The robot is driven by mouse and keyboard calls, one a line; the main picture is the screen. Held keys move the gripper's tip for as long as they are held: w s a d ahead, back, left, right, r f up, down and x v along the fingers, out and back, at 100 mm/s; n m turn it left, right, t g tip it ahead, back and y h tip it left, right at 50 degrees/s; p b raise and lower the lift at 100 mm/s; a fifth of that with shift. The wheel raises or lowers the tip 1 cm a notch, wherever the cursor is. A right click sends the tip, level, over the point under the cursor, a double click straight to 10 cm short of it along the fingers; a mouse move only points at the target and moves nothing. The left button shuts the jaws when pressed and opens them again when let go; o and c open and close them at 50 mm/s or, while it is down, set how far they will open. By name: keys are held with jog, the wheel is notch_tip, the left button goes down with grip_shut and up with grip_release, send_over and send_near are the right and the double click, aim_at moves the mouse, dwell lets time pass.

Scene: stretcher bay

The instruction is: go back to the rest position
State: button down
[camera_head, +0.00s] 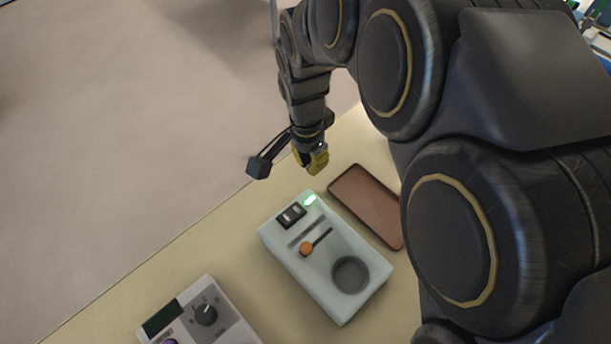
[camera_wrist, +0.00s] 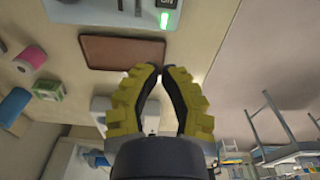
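My gripper (camera_head: 314,162) hangs over the far part of the table, above and behind a pale blue control box. In the wrist view its yellow and black fingers (camera_wrist: 160,70) curve together, their tips almost meeting, with nothing seen between them. The control box (camera_head: 300,271) has a dark rocker switch (camera_head: 291,214), a lever with an orange knob (camera_head: 306,249), a round dark disc (camera_head: 350,274) and a green lit lamp (camera_head: 310,199). The lamp also shows in the wrist view (camera_wrist: 164,20). The gripper appears apart from the box.
A brown tray (camera_head: 366,204) lies empty right of the box. A grey device (camera_head: 227,324) with a black knob stands at the front left. In the wrist view a pink roll (camera_wrist: 30,58), a green-and-white box (camera_wrist: 47,90) and a blue thing (camera_wrist: 14,106) lie to the left.

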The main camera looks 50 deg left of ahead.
jog(key=shift+w+r, duration=0.1)
jog(key=shift+r, duration=0.6)
jog(key=w+d+r+g, duration=0.1)
jog(key=w+d+r, duration=0.15)
jog(key=d, duration=0.85)
jog(key=w+d+r, duration=0.1)
jog(key=d+r, duration=0.3)
jog(key=d, duration=0.7)
jog(key=s+d+r+g, duration=0.1)
jog(key=s+d, duration=1.1)
jog(key=d, duration=0.1)
jog(key=shift+s+r+g, duration=0.2)
jog(key=shift+r+g, duration=0.1)
jog(key=shift+r, duration=0.05)
